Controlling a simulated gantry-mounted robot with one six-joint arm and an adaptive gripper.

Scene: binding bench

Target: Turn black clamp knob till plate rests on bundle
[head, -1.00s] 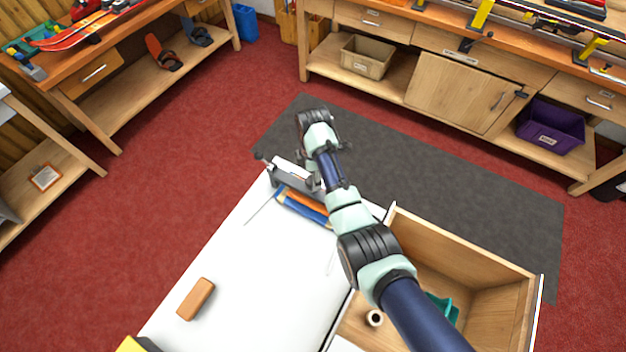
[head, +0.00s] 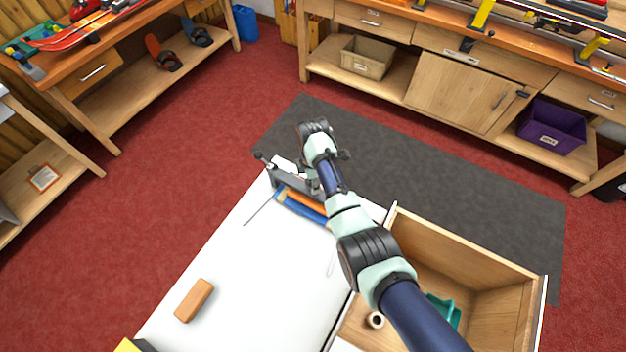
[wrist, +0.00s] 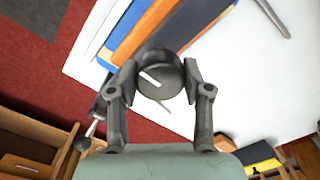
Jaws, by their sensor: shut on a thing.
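The black clamp knob (wrist: 158,75) is round with a white mark on top, in the middle of the wrist view. My gripper (wrist: 160,86) has a finger on each side of the knob and is shut on it. In the head view my arm hides the knob and the fingertips. The bundle (head: 304,205), blue and orange, lies at the far end of the white bench top, and its layers (wrist: 138,36) also show beyond the knob. The grey clamp frame (head: 284,180) stands at that end. I cannot tell whether the plate touches the bundle.
A tan block (head: 194,300) lies on the white bench top (head: 250,270). A thin rod lies left of the bundle. The middle of the bench top is clear.

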